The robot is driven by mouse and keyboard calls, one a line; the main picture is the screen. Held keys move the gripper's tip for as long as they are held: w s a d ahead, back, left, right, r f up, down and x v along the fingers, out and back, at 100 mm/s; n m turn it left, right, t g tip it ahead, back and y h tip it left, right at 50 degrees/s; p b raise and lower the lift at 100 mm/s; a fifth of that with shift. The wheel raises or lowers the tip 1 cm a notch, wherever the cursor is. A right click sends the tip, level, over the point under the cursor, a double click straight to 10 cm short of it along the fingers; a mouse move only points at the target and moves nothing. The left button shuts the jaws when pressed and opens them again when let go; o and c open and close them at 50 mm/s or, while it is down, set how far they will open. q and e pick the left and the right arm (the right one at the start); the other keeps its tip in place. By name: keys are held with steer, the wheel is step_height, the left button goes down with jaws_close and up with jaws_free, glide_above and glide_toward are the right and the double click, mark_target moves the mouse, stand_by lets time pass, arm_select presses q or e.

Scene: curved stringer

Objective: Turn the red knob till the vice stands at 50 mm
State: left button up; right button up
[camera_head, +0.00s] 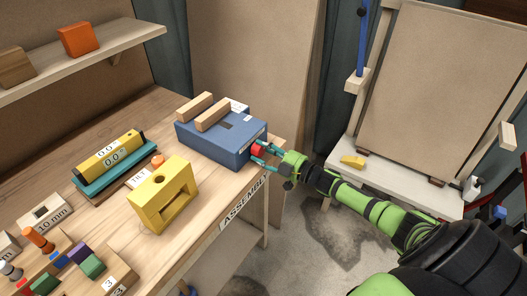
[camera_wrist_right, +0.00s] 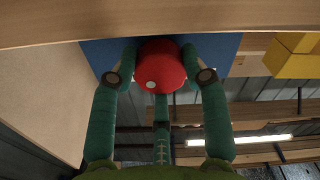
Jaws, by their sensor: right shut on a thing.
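The vice is a blue block (camera_head: 211,136) at the far right corner of the bench, with two wooden jaws (camera_head: 203,111) on its top and a gap between them. The red knob (camera_head: 257,150) is on its right side and also shows in the right wrist view (camera_wrist_right: 160,68), with a pale dot low on its face. My right gripper (camera_head: 265,158) is shut on the knob, with a teal finger on either side of it in the right wrist view (camera_wrist_right: 158,75). The scale reading is too small to tell. My left gripper is not in view.
A yellow block with an opening (camera_head: 166,199) and a yellow level on a teal base (camera_head: 112,158) stand on the bench (camera_head: 215,188). Coloured pegs (camera_head: 92,266) and a 10 mm block (camera_head: 45,214) are at the front left. A shelf (camera_head: 85,58) hangs above.

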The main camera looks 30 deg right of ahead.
steer(key=shift+d+f, duration=0.1)
steer(key=shift+d, duration=0.05)
steer(key=o, duration=1.2)
steer(key=shift+f, duration=0.1)
steer(key=shift+c, duration=0.2)
steer(key=shift+s+d, duration=0.15)
steer(key=shift+s, duration=0.4)
steer(key=v, duration=1)
steer(key=shift+s+d, duration=0.25)
steer(key=shift+s, duration=0.05)
steer(key=shift+f, duration=0.1)
